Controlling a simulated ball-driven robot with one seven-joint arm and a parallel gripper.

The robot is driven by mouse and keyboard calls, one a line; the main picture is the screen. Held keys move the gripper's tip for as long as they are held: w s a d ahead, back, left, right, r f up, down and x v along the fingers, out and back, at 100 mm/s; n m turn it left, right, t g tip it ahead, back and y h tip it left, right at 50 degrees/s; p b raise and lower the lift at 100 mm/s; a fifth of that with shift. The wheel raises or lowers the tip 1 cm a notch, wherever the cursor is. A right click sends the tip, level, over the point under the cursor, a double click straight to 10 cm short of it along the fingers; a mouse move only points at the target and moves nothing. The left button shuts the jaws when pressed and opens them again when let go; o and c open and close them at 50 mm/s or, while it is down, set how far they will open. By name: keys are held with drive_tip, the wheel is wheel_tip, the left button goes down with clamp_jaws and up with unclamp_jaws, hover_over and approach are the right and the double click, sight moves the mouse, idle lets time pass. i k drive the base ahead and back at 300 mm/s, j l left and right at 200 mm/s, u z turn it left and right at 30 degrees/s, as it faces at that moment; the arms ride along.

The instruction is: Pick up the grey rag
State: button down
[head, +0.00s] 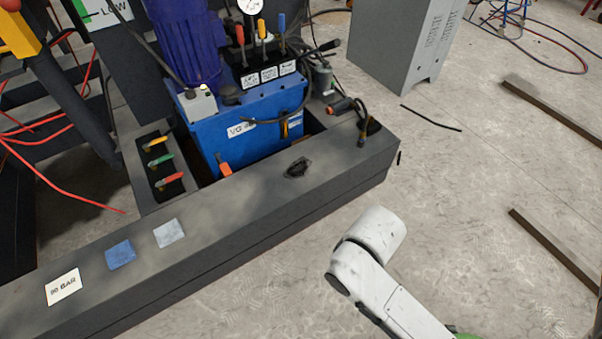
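A light grey rag (170,233) lies flat on top of the long dark beam (225,208), left of centre in the head view. A blue rag (120,254) lies flat on the same beam, just left of the grey one and apart from it. My white arm shows at the lower right, over the floor in front of the beam and well to the right of the grey rag. My gripper is not in view, so its opening and contents do not show.
A white "BAR" card (64,287) and a dark lumpy object (297,168) also lie on the beam. Behind it stand a blue pump unit (250,125) and coloured levers (165,160). Red cables (65,195) trail at left. Concrete floor is clear in front of the beam.

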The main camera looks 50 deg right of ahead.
sight(168, 232)
drive_tip(key=i+j, duration=0.2)
drive_tip(key=i, duration=0.25)
drive_tip(key=i+j, duration=0.2)
drive_tip(key=i, duration=0.2)
drive_tip(key=i+j, duration=0.2)
drive_tip(key=i, duration=0.25)
